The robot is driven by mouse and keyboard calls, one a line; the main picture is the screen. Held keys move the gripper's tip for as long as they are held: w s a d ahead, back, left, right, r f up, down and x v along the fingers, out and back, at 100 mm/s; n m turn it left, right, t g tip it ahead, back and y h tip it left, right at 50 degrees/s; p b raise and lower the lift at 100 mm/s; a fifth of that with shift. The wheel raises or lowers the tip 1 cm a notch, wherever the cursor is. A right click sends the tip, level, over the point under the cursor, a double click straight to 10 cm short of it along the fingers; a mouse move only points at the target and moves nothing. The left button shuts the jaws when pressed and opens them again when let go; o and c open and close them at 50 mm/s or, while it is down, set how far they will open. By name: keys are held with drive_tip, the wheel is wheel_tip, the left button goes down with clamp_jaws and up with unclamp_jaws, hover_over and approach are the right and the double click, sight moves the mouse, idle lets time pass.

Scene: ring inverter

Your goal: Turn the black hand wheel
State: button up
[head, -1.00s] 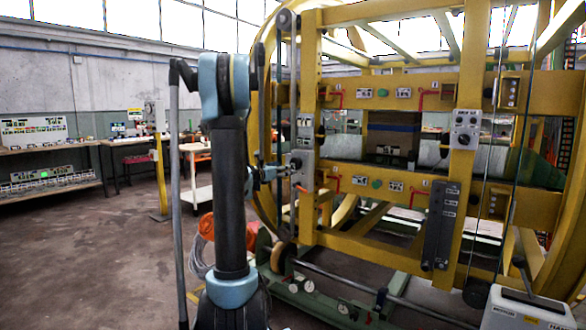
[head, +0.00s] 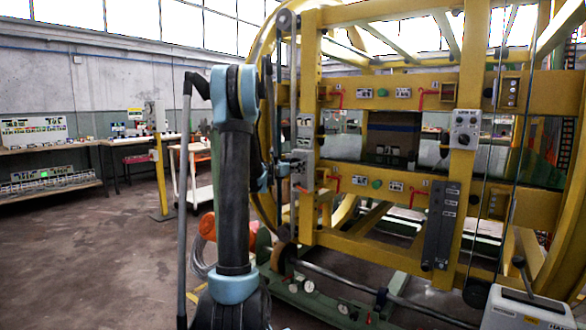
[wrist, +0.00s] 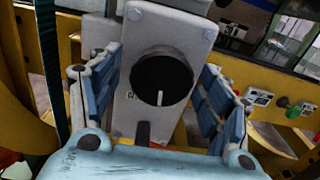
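A round black knob (wrist: 162,78) with a white pointer line is mounted on a grey plate (wrist: 188,28); it is the black wheel-like part nearest my gripper. The pointer line points down in the wrist view. My gripper (wrist: 160,92) is open, with one blue-padded finger on each side of the knob. Gaps show between the fingers and the knob. In the head view my gripper (head: 266,178) is partly hidden behind my arm, close to a grey panel (head: 303,160) on the yellow frame. The knob itself is not clear there.
The yellow ring frame (head: 420,95) fills the right side, with red handles, green buttons and another grey control box (head: 465,130). A grey console with a lever (head: 525,305) stands at lower right. Workbenches (head: 55,148) line the left wall; the floor at left is clear.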

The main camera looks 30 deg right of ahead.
drive_tip(key=c, duration=1)
drive_tip(key=shift+o, duration=0.2)
drive_tip(key=shift+m, duration=0.4)
drive_tip(key=m, duration=0.4)
drive_tip(key=shift+m, duration=0.4)
drive_tip(key=m, duration=0.5)
drive_tip(key=shift+m, duration=0.3)
drive_tip(key=o, duration=1.1)
drive_tip(key=shift+c, duration=0.2)
